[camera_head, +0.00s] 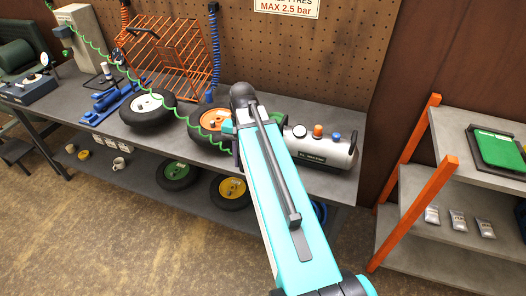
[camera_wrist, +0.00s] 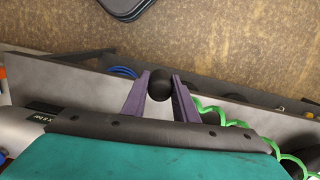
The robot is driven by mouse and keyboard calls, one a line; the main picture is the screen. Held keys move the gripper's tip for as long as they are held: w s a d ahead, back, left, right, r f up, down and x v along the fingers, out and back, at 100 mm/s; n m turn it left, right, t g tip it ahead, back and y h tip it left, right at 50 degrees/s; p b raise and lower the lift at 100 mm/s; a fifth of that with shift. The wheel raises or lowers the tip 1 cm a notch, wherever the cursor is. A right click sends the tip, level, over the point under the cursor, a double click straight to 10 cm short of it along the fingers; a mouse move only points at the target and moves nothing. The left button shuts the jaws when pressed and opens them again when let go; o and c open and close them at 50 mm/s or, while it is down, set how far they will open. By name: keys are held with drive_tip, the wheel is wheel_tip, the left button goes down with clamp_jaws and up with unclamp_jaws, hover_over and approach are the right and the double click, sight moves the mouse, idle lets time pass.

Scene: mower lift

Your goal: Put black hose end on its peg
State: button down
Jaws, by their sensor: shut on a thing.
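My gripper (camera_wrist: 160,88) is shut on a dark round thing (camera_wrist: 160,80), which looks like the black hose end, seen end-on between the purple fingertips. A green coiled hose (camera_wrist: 222,118) runs close beside the right finger in the wrist view; whether it joins the held end is hidden. In the head view the green coiled hose (camera_head: 103,57) stretches from the upper left down to beside my arm. There my arm hides the fingertips and the held end. I cannot pick out the peg for this end in either view.
The workbench (camera_head: 95,112) carries an orange-rimmed wheel (camera_head: 207,123), a white-rimmed wheel (camera_head: 150,103), an orange wire cage (camera_head: 170,60) and a silver tank (camera_head: 322,150). An orange coil (camera_head: 124,18) and a blue coil (camera_head: 214,50) hang nearby. An orange-posted shelf (camera_head: 455,165) stands right.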

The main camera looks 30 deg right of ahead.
drive_tip(key=w+a+f+n+b, duration=0.2)
drive_tip(key=a+f+n, duration=0.3)
drive_tip(key=a, duration=0.3)
drive_tip(key=w+a+f+n+h+b, duration=0.1)
drive_tip(key=w+a+f+n+b, duration=0.1)
drive_tip(key=a+f, duration=0.4)
drive_tip(key=a+n+b, duration=0.1)
drive_tip(key=a+n, duration=0.1)
drive_tip(key=shift+w+n+b, duration=0.3)
drive_tip(key=shift+w+n, duration=0.05)
drive_tip(key=shift+n, duration=0.05)
drive_tip(key=shift+s+a, duration=0.1)
drive_tip(key=shift+a, duration=0.05)
